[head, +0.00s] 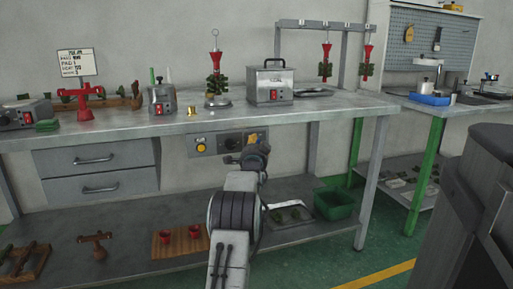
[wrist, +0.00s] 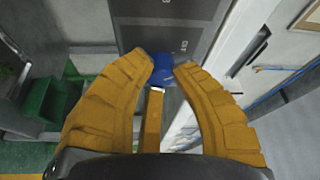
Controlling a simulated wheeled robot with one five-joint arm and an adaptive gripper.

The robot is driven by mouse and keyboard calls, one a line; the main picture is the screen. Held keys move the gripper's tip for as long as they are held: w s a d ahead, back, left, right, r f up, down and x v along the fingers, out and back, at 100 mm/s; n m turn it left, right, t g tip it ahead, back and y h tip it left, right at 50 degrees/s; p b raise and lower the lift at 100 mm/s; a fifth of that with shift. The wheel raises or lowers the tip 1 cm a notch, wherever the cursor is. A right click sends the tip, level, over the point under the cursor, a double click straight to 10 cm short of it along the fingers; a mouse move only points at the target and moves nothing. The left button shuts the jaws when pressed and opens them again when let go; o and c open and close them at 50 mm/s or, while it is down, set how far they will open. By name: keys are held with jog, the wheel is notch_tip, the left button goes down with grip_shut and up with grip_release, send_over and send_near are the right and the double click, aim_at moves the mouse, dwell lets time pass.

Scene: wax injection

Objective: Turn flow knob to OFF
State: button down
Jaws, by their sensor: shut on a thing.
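The flow knob (wrist: 161,68) appears in the wrist view as a blue piece on a dark grey panel (wrist: 180,25). Small light markings show on the panel above it, too small to read surely. My gripper (wrist: 164,72) has its two yellow fingers curved in around the blue knob, shut on it, and the fingertips hide part of it. In the head view my gripper (head: 254,140) is at the control panel (head: 203,153) under the bench's front edge, and it hides the right part of that panel, so the knob does not show clearly there.
The bench top (head: 150,127) above holds tools and a steel box (head: 270,84). On the lower shelf stand a green bin (head: 335,203) and a wooden board (head: 165,243) with red cups.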

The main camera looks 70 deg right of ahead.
jog(key=shift+s+r, duration=0.1)
jog(key=shift+r, duration=0.15)
jog(key=c, duration=1.5)
grip_release()
jog(key=o, duration=0.5)
jog(key=shift+f, duration=0.2)
jog(key=shift+o, duration=0.2)
jog(key=shift+a, duration=0.1)
jog(key=r+v, duration=0.1)
jog(key=v, duration=1)
jog(key=shift+a+f, duration=0.35)
jog(key=shift+f, duration=0.15)
jog(key=shift+o, duration=0.2)
jog(key=shift+s, duration=0.1)
